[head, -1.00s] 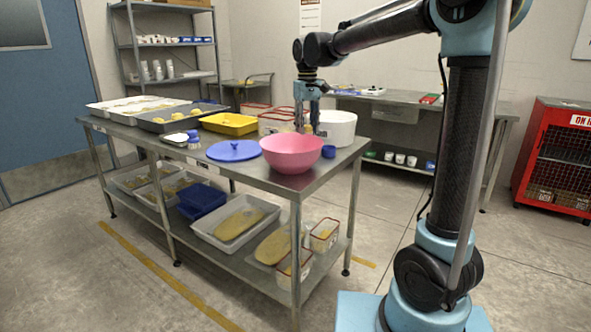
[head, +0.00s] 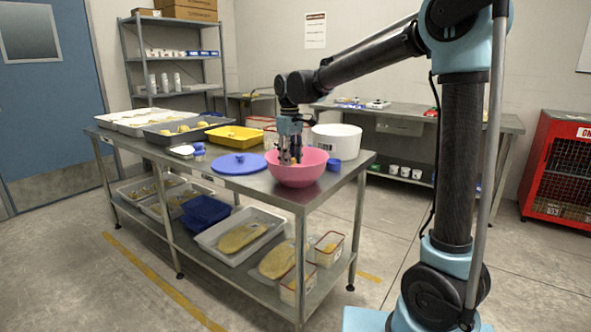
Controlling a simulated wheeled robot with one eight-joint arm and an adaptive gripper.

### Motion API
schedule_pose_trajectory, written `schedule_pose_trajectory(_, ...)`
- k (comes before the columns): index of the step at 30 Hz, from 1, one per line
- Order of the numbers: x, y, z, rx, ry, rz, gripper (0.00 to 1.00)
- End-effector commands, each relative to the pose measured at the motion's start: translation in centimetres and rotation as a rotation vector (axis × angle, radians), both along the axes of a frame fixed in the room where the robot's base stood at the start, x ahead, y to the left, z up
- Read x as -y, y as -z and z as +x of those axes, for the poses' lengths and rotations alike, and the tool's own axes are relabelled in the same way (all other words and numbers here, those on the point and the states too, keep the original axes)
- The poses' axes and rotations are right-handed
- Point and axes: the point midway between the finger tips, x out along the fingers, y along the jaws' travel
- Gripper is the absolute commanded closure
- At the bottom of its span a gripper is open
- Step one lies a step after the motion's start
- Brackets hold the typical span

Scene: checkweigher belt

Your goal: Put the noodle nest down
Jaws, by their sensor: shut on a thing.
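My gripper (head: 290,160) points down into the pink bowl (head: 297,176) near the right end of the steel table. It is shut on the noodle nest (head: 293,161), of which only a small yellowish bit shows between the fingers at the bowl's rim. The fingertips and most of the nest are hidden by the bowl's near wall, so I cannot tell whether the nest touches the bowl's bottom. Several other yellow nests lie in the grey tray (head: 160,138) at the table's left.
A blue lid (head: 238,164) lies left of the bowl, with a yellow tray (head: 235,132) behind it. A white tub (head: 337,139) and a small blue cup (head: 334,165) stand close on the bowl's right. The table's front edge is just before the bowl.

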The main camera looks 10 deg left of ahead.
Motion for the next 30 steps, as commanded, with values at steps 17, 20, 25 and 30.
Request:
schedule_pose_trajectory(17, 0.0, 3.5, 0.0, 0.0, 0.001, 0.0, 0.78)
schedule_pose_trajectory(20, 0.0, 3.8, 0.0, 0.0, 0.001, 0.0, 0.78)
schedule_pose_trajectory(25, 0.0, 4.1, 0.0, 0.0, 0.001, 0.0, 0.78)
schedule_pose_trajectory(30, 0.0, 4.6, 0.0, 0.0, 0.001, 0.0, 0.78)
